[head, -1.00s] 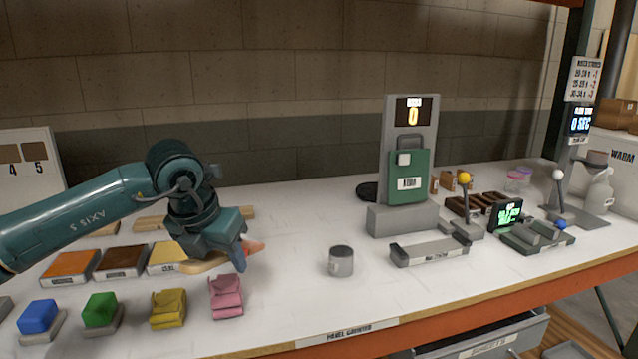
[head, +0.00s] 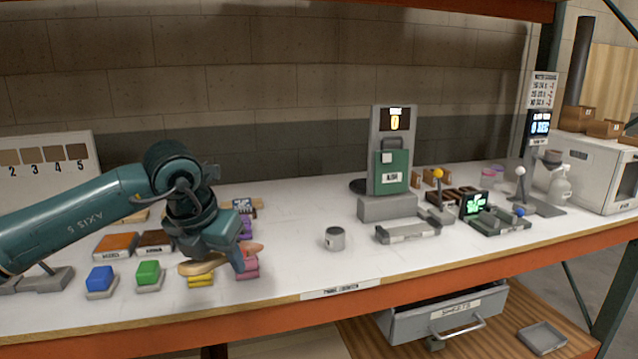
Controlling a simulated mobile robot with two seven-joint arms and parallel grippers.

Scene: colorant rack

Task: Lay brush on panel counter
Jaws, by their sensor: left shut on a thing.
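My left gripper (head: 243,262) is shut on the brush (head: 195,268). The brush's tan wooden part shows on the left of the jaws and an orange-pink part shows on their right; the middle is hidden by the gripper. The brush is over or just behind the yellow and pink blocks, and I cannot tell how high it is above the counter. The white panel counter (head: 290,270) has a label on its front edge. My right gripper is not in view.
Blue (head: 101,279), green (head: 149,273), yellow (head: 201,280) and pink (head: 247,272) blocks line the front left. A grey cup (head: 334,238) stands mid-counter, near a scale-like stand (head: 390,170). An open drawer (head: 445,318) juts out below. The counter around the cup is clear.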

